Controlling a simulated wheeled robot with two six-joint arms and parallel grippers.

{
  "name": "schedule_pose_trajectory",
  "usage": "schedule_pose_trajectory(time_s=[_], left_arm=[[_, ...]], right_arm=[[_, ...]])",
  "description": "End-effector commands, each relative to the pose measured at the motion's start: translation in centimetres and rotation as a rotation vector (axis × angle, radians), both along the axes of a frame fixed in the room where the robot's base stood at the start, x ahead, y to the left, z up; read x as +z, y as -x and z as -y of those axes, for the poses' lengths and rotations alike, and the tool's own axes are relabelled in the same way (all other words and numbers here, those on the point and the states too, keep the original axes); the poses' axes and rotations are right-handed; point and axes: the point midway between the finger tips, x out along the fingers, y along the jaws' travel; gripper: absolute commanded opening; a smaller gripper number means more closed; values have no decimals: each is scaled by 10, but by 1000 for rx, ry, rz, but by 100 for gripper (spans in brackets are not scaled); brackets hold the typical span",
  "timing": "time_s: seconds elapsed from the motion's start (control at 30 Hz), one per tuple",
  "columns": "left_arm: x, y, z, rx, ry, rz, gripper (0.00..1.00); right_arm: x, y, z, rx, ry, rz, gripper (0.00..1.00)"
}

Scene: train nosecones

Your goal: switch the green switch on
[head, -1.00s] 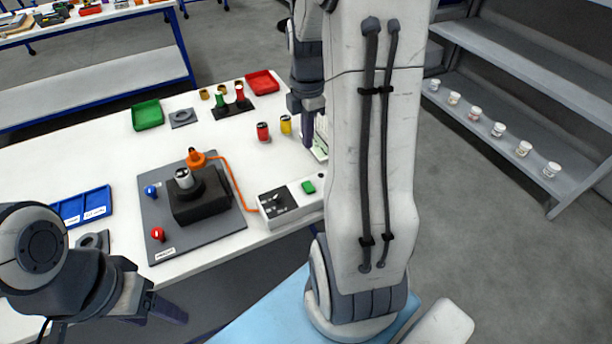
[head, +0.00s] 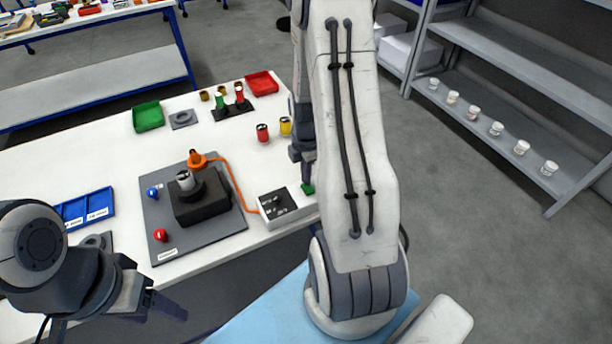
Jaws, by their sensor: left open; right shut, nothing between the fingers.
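The green switch (head: 308,188) sits on the right end of a white control box (head: 286,221) at the table's front right. The box also has a black panel (head: 277,203). My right gripper (head: 306,178) is shut and points down right at the green switch, covering part of it. Whether it touches the switch or hovers just above, I cannot tell. The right arm hides the table's right end. My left gripper (head: 168,308) is open and empty in front of the table, at the lower left.
Red (head: 263,133) and yellow (head: 285,126) cylinders stand behind the box.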

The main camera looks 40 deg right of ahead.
Motion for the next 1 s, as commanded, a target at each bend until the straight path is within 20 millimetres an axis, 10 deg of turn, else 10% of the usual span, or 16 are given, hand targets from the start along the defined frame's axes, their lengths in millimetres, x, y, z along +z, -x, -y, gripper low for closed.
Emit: schedule_pose_trajectory(time_s=[1.0], left_arm=[[13, 0, 0, 1, 0, 0, 62]], right_arm=[[-24, -3, 0, 0, -26, -104, 0]])
